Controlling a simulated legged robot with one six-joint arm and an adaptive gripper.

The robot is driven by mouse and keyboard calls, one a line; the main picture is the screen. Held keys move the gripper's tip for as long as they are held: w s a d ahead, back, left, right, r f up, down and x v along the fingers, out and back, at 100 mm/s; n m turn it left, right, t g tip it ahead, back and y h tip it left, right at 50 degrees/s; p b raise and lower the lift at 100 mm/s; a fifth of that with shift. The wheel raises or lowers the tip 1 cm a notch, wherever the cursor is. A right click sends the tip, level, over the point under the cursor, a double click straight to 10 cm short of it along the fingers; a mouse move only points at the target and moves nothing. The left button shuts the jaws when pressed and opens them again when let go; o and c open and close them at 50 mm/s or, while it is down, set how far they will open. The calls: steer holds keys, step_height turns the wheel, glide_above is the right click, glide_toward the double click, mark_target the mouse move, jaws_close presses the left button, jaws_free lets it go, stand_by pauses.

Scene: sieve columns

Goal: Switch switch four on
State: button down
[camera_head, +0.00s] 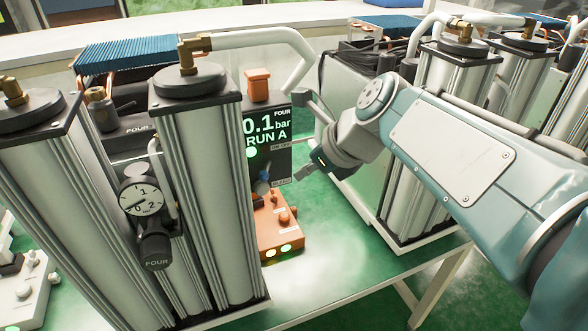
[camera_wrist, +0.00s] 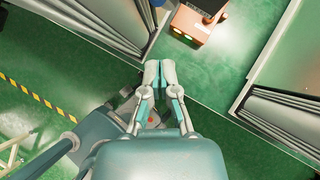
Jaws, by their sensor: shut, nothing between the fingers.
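The unit marked FOUR has a dark panel (camera_head: 270,135) reading "FOUR 0.1 bar RUN A", with a lit green lamp on its left edge. Small labels on the panel are too small to read surely. A blue-grey lever or knob (camera_head: 262,186) stands by the panel's lower left, above an orange control box (camera_head: 280,228); I cannot tell whether it is switch four. My gripper (camera_head: 303,174) is just right of the panel, apparently apart from it. In the wrist view my gripper (camera_wrist: 160,72) has its fingertips together and empty, with the orange box (camera_wrist: 193,22) ahead.
Two silver columns (camera_head: 205,180) with a gauge (camera_head: 141,198) stand left of the panel. More columns (camera_head: 415,170) stand right, behind my arm. Green bench surface (camera_head: 345,235) is clear between them. A pale pipe (camera_head: 265,37) arches above the panel.

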steer(key=v, duration=0.5)
steer(key=shift+s+a+r, duration=0.2)
steer(key=shift+s, duration=0.2)
steer(key=s+d+f+n+h, duration=0.3)
steer(key=s+d+f+n, duration=0.2)
steer(key=n, duration=0.7)
steer(key=s+d+f+n+h, duration=0.3)
steer(key=s+d+f+n, duration=0.2)
steer(key=n, duration=0.8)
step_height(320, 180, down, 3)
steer(key=s, duration=0.2)
steer(key=shift+s+n+t, duration=0.3)
steer(key=shift+s+t, duration=0.05)
steer(key=shift+t, duration=0.05)
steer(key=shift+f, duration=0.1)
